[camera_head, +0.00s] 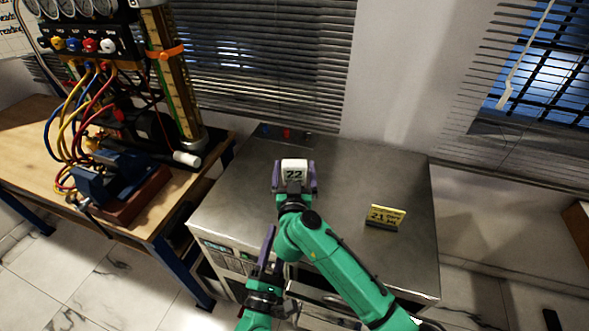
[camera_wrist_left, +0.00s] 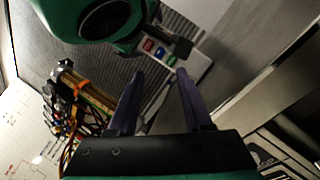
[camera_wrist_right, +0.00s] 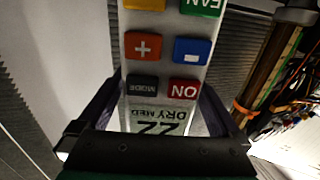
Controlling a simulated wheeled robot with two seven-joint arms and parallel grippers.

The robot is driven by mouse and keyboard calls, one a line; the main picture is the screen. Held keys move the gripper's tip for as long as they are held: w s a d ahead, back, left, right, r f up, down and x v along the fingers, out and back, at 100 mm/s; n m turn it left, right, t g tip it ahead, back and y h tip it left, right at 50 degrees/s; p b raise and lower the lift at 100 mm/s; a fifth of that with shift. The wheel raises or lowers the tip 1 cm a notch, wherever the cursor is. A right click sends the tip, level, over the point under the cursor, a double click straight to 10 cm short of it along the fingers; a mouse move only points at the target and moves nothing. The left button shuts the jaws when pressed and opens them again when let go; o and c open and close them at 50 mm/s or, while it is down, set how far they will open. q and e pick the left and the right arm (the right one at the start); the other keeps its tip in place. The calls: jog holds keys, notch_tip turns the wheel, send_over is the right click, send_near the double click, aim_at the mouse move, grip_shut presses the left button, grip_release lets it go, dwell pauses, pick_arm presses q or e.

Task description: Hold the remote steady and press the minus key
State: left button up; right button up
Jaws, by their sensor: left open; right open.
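The remote (camera_wrist_right: 165,65) is white, with its "22" screen nearest my right gripper in the right wrist view. Its minus key (camera_wrist_right: 192,51) is blue with a white bar, beside the orange plus key (camera_wrist_right: 143,46). In the head view only the screen end (camera_head: 294,171) shows. My right gripper (camera_head: 294,182) is open, with one finger on each side of the remote; I cannot tell whether they touch it. My left gripper (camera_head: 274,252) is open and empty, nearer to me and lower in the head view. Its two fingers (camera_wrist_left: 160,76) stand apart in the left wrist view.
A yellow card (camera_head: 385,216) reading "21" stands on the metal counter (camera_head: 370,170), right of the remote. A wooden bench (camera_head: 30,125) at left bears a gauge rig (camera_head: 105,60) with coloured hoses. My right forearm crosses close to my left gripper. The counter's right side is mostly clear.

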jog(key=c, duration=1.3)
pick_arm(q)
grip_shut()
pick_arm(e)
jog(key=shift+c, duration=0.5)
